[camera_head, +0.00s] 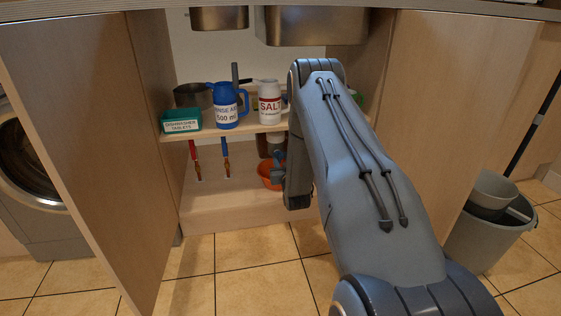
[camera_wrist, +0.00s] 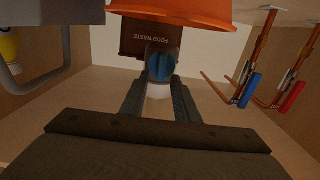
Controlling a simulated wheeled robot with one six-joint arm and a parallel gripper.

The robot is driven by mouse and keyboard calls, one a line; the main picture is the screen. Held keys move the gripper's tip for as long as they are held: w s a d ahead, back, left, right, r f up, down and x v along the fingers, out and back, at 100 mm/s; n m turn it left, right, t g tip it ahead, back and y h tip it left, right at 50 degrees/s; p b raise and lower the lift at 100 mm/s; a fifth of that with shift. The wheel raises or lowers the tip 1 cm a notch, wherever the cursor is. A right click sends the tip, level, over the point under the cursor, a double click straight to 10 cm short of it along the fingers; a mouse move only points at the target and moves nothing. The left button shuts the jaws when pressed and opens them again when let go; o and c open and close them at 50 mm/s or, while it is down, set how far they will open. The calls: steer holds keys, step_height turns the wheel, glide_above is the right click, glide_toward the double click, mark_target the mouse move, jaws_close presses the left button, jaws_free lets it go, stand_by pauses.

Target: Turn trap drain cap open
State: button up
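The trap drain cap (camera_wrist: 162,66) is a blue ribbed knob near the middle of the wrist view, which is upside down. A white trap body (camera_wrist: 158,91) shows beside it, partly hidden by my gripper. My gripper (camera_wrist: 157,80) has its two fingers apart, one toward each side of the cap. The fingertips are close to the cap's edges; I cannot tell if they touch it. In the head view, my gripper (camera_head: 280,162) reaches into the cabinet below the shelf, and the arm hides much of that area.
An orange bowl (camera_head: 268,172) sits on the cabinet floor below the cap. A brown food waste box (camera_wrist: 150,38) stands behind. Red and blue valves with copper pipes (camera_head: 226,166) are at left. The shelf (camera_head: 205,133) above holds several items. Open doors (camera_head: 95,150) flank the arm.

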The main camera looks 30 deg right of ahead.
steer(key=shift+c, duration=0.4)
jaws_close()
steer(key=shift+n+p, duration=0.3)
steer(key=n+p, duration=0.2)
steer(key=shift+a+n, duration=0.25)
steer(key=shift+n, duration=0.05)
steer(key=n+p, duration=0.2)
steer(key=n, duration=0.3)
steer(key=a+f+n+p, duration=0.1)
steer(key=n, duration=0.3)
steer(key=f+n+p, duration=0.1)
steer(key=n+p, duration=0.1)
steer(key=n, duration=0.3)
steer(key=shift+w+a+n+p, duration=0.15)
steer(key=shift+w+n+p, duration=0.1)
steer(key=shift+n+p, duration=0.1)
